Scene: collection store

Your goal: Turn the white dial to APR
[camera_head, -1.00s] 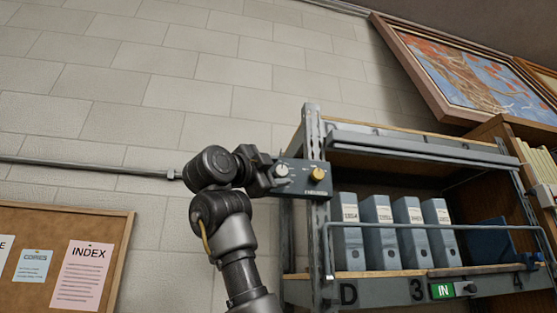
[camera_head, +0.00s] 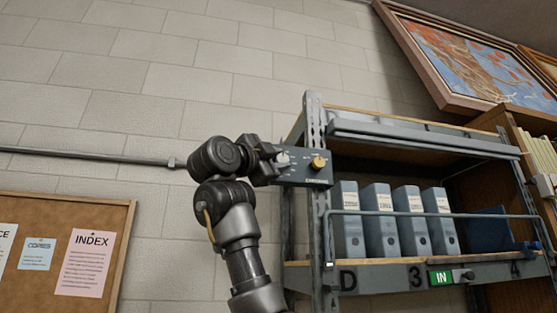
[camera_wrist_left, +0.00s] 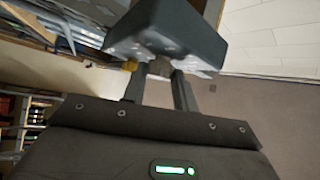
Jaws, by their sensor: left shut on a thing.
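The white dial (camera_head: 283,158) sits on the left part of a dark control box (camera_head: 318,180) fixed at the shelf's left upright. A yellow dial (camera_head: 319,163) sits to its right on the same box. My left gripper (camera_head: 274,160) is at the white dial, its fingers partly covering it. In the left wrist view the two fingers (camera_wrist_left: 160,88) close on a small knob under the box (camera_wrist_left: 165,35). The dial's pointer and the small lettering around it are too small or covered to read. My right gripper is in neither view.
A metal shelf with several grey binders (camera_head: 378,220) stands right of the box, with a rail (camera_head: 430,213) across its front. A green IN sign (camera_head: 441,278) is on its lower edge. A cork board (camera_head: 60,250) hangs at left, a pipe (camera_head: 90,155) above it.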

